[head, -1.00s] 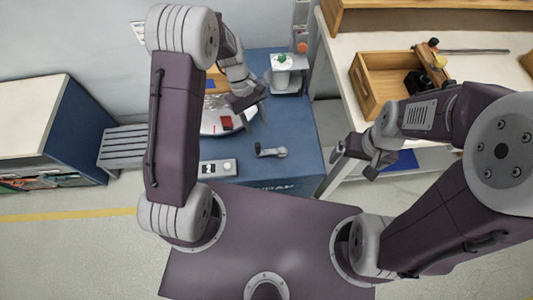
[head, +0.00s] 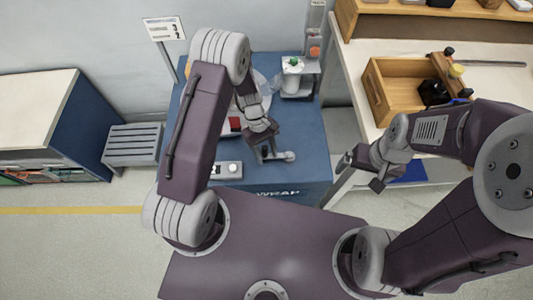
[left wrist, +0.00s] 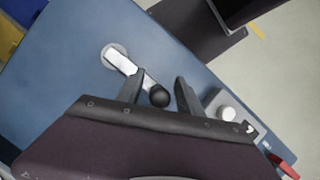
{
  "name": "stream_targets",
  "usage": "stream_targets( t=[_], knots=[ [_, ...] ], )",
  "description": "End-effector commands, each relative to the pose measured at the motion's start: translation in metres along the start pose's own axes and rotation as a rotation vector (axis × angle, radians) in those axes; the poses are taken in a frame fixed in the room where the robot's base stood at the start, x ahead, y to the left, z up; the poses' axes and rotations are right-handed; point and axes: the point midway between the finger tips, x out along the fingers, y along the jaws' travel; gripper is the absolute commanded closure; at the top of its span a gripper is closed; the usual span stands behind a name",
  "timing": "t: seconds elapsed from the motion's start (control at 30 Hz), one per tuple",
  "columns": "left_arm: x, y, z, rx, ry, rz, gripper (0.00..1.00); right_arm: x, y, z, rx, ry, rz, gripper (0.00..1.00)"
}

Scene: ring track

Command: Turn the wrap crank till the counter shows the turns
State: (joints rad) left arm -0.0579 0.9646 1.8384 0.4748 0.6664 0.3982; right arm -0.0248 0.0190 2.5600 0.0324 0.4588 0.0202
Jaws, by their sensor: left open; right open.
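The crank (head: 287,156) lies on the top of the blue bench; its grey hub and arm show beside my left gripper (head: 268,152). In the left wrist view the crank's pale arm (left wrist: 122,62) runs from a round hub to a black ball knob (left wrist: 159,96). My left gripper (left wrist: 160,77) is open, with one finger on each side of the knob; I cannot tell whether either touches it. My right gripper (head: 366,170) is open and empty, right of the bench.
A grey control box (head: 226,170) with a pale knob sits left of the crank. A turntable with a red piece (head: 235,124) is partly hidden behind my left arm. A wooden tray (head: 378,98) lies on the right table.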

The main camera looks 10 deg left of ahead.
Motion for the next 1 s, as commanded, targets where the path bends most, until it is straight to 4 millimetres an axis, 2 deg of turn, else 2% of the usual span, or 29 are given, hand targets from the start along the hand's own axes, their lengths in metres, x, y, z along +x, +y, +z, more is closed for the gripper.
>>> stream_targets(
  t=[0.1, 0.23, 0.27, 1.0],
  knots=[
    [-0.0003, 0.0000, 0.0001, 0.000, 0.000, 0.000, 0.60, -0.0001, 0.0000, 0.0000, 0.000, 0.000, 0.000, 0.04],
    [-0.0005, 0.0000, 0.0001, 0.000, 0.000, 0.000, 0.96, -0.0001, 0.0000, 0.0000, 0.000, 0.000, 0.000, 0.04],
    [-0.0005, 0.0000, 0.0001, 0.000, 0.000, 0.000, 1.00, -0.0001, 0.0000, 0.0000, 0.000, 0.000, 0.000, 0.04],
    [-0.0009, 0.0002, 0.0001, 0.000, 0.000, 0.000, 1.00, -0.0002, 0.0000, 0.0000, 0.000, 0.000, 0.000, 0.04]
  ],
)
